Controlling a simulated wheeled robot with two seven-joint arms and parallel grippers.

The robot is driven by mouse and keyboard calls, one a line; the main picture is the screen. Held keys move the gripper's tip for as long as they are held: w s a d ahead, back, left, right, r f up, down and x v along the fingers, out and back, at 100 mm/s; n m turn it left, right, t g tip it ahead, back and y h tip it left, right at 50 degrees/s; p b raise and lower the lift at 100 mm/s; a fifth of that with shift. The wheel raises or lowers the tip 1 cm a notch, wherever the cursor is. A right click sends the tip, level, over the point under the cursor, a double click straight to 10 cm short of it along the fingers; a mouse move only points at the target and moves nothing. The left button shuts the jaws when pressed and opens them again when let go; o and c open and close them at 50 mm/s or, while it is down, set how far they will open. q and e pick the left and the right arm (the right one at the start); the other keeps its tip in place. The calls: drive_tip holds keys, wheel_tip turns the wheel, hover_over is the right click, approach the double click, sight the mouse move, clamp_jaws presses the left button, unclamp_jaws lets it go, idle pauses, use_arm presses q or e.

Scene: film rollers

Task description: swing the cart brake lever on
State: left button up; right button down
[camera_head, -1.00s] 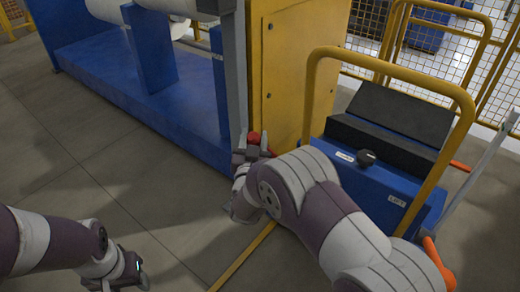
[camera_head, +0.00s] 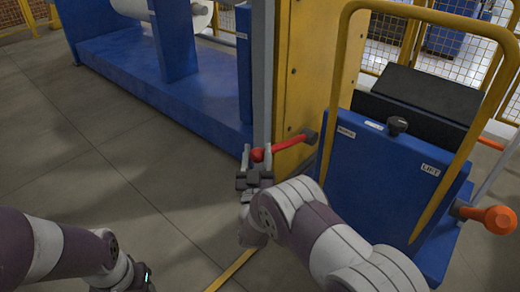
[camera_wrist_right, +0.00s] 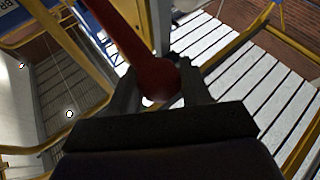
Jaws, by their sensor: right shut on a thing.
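The red lever (camera_head: 288,147) sticks out to the left from a dark pivot (camera_head: 308,136) at the left side of the blue cart (camera_head: 375,172). It slopes slightly down to a round red knob at its left end. My right gripper (camera_head: 257,157) is shut on that knob. In the right wrist view the red lever (camera_wrist_right: 146,50) runs from the top down to the knob (camera_wrist_right: 155,80) between the two dark fingers. My left gripper (camera_head: 135,280) is at the bottom edge, well away from the lever, and its fingers are hard to make out.
A yellow handle hoop (camera_head: 340,70) rises over the cart, with a black top (camera_head: 425,92), a black knob (camera_head: 397,125) and an orange handle (camera_head: 492,217). A yellow machine panel (camera_head: 300,75) stands right behind the lever. Floor at left (camera_head: 90,150) is clear.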

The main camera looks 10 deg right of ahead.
drive_tip(key=shift+s+f, duration=0.15)
drive_tip(key=shift+f, duration=0.5)
drive_tip(key=c, duration=0.6)
unclamp_jaws()
drive_tip(key=shift+r, duration=0.2)
drive_tip(key=p+v, duration=0.4)
drive_tip(key=v, duration=0.8)
drive_tip(key=shift+s+f, duration=0.1)
drive_tip(key=shift+s, duration=0.15)
